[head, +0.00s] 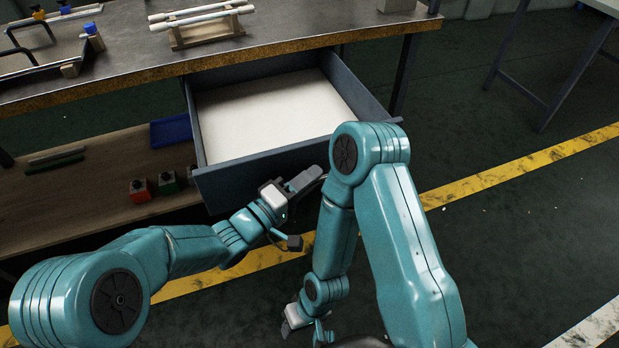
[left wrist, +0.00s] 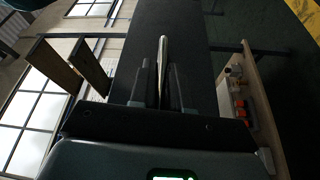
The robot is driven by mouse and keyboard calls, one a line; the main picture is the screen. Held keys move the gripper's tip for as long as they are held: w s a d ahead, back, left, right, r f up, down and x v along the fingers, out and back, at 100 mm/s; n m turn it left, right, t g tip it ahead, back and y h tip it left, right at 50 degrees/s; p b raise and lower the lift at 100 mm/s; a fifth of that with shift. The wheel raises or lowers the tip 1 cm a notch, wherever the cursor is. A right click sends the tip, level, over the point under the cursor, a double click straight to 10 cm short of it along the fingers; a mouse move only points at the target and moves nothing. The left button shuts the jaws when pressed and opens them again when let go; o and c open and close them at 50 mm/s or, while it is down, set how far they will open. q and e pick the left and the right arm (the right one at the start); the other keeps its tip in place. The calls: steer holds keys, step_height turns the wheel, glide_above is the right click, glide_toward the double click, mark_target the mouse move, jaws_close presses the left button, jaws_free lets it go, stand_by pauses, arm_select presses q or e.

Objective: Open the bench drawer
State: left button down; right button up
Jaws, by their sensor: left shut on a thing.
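The bench drawer (head: 262,172) is pulled well out from under the bench top. It has blue-grey walls and a pale, empty bottom. My left gripper (head: 306,182) is at the middle of the drawer front. In the left wrist view its fingers (left wrist: 160,88) are shut on the drawer handle (left wrist: 162,62), a shiny metal bar in front of the dark drawer front (left wrist: 190,35). In the head view the handle is mostly hidden by the gripper and my right arm. My right gripper (head: 287,327) hangs low over the floor, away from the drawer; its jaws are unclear.
The bench top (head: 290,35) carries a rack with white rods (head: 205,25). A lower shelf (head: 90,195) holds a blue tray (head: 170,131) and small red (head: 140,190) and green boxes. A yellow floor line (head: 520,163) crosses the open floor at right.

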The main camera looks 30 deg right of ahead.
arm_select(q)
steer(key=shift+w, duration=0.15)
steer(key=c, duration=1.2)
jaws_free()
steer(key=shift+w, duration=0.1)
steer(key=shift+o, duration=0.2)
steer(key=s+a+f+p, duration=0.1)
steer(key=s+a, duration=0.1)
steer(key=a, duration=1.4)
steer(key=shift+s+p, duration=0.25)
steer(key=shift+p, duration=0.15)
steer(key=shift+f, duration=0.1)
